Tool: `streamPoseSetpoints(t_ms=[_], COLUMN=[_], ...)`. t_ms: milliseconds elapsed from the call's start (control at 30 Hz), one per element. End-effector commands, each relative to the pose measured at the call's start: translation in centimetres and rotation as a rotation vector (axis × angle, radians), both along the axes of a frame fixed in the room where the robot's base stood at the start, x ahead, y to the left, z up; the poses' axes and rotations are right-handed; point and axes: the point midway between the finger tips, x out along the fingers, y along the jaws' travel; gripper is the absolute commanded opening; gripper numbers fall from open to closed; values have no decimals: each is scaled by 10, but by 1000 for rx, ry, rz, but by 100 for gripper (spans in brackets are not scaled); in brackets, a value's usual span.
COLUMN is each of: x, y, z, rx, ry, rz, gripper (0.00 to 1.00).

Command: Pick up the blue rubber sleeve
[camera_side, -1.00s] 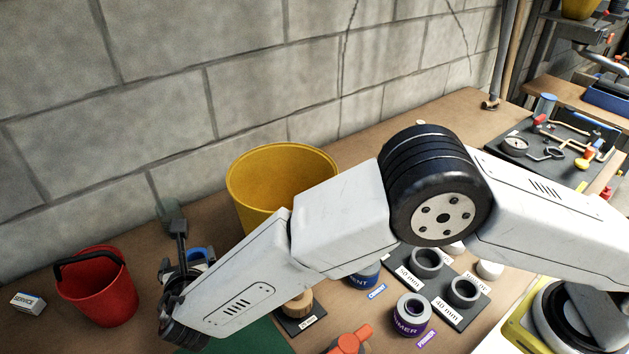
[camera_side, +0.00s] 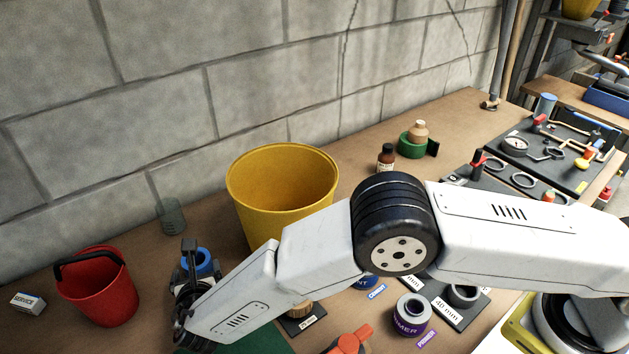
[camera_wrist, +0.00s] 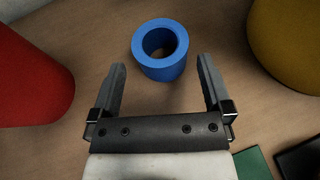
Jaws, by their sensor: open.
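The blue rubber sleeve (camera_wrist: 160,68) stands on the wooden bench, its round hole facing up, in the wrist view. My gripper (camera_wrist: 162,62) is open, with one finger on each side of the sleeve's near part. The sleeve appears just beyond and between the fingertips, and none of it is gripped. In the side view the sleeve (camera_side: 204,262) shows behind my gripper (camera_side: 190,250), which hides part of it.
A red bucket (camera_side: 100,290) stands to the left of the sleeve, and a large yellow bucket (camera_side: 275,195) to the right. A clear beaker (camera_side: 172,215) stands behind it by the block wall. A green mat (camera_wrist: 252,164) lies at the lower right in the wrist view.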

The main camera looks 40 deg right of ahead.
Motion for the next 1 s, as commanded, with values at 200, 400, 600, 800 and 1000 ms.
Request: streamPoseSetpoints(t_ms=[200, 400, 600, 800, 1000], x=[5, 21, 38, 46, 46], y=[-2, -6, -11, -14, -13], z=[-2, -10, -17, -20, -20], rx=[1, 1, 1, 2, 1], ry=[0, 1, 0, -1, 0], rz=[-1, -1, -1, -1, 1], gripper=[100, 100, 100, 100, 100])
